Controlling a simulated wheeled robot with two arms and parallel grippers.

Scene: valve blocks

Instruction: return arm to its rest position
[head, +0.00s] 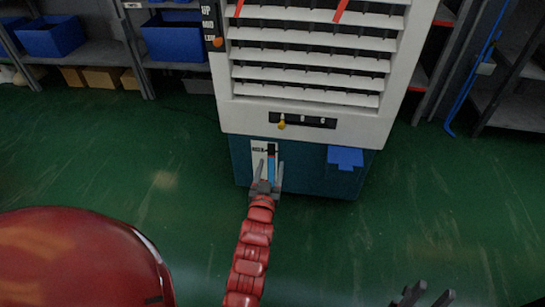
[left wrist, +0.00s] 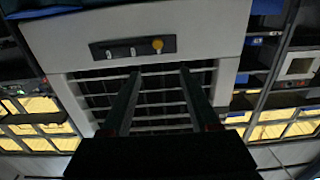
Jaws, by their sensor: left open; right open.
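My left arm, red and segmented, reaches up from the bottom of the head view. Its gripper (head: 268,165) is open and empty in front of the blue base of a white machine, over a white gauge panel (head: 258,150). In the left wrist view my open gripper (left wrist: 159,73) has its two dark fingers apart, with the machine's slatted front behind them and nothing between. My right gripper (head: 422,292) shows at the bottom edge of the head view, dark, with its fingers apart; its arm is hidden.
The white slatted machine (head: 305,115) has a black strip with a yellow knob (head: 281,125), also in the left wrist view (left wrist: 157,45). A blue box (head: 345,157) is on its base. Shelves with blue bins (head: 170,40) stand behind. The green floor (head: 440,200) is clear.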

